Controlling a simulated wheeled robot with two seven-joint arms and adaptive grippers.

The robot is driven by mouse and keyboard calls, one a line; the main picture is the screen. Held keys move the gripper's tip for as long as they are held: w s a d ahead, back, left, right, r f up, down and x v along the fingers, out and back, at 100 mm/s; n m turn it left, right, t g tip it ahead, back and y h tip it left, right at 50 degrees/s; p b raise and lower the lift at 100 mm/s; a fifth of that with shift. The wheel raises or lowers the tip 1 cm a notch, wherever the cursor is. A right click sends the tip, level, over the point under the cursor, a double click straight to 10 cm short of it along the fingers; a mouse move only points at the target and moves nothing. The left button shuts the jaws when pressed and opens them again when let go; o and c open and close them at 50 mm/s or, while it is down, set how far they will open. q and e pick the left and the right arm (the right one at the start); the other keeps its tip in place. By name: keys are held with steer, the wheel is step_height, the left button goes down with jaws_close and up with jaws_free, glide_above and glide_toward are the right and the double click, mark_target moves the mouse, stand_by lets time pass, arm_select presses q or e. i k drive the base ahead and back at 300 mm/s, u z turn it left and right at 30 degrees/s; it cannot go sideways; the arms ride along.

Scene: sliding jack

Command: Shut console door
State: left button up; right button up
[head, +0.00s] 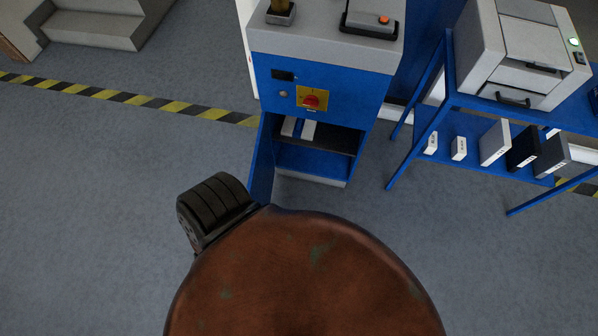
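The blue console (335,72) with a grey top stands ahead of me, a little right of the middle of the head view. Its lower compartment (312,162) is open to view, with a dark shelf and a white and blue item (299,128) inside. The console door (262,160) is a blue panel hinged at the left side of the opening. It stands open, swung out towards me and seen nearly edge-on. Its lower end is partly hidden behind my brown base. Neither of my grippers is in view.
A red knob on a yellow plate (311,99) is on the console front. A blue rack (454,101) with a grey machine (527,58) and several binders stands to the right. Grey steps (95,28) are at the back left. The floor left of the door is clear.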

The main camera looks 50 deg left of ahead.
mark_target(262, 174)
steer(key=z, duration=0.65)
steer(key=k, duration=2.35)
steer(key=u, duration=1.35)
steer(key=i, duration=0.55)
steer(key=u, duration=0.05)
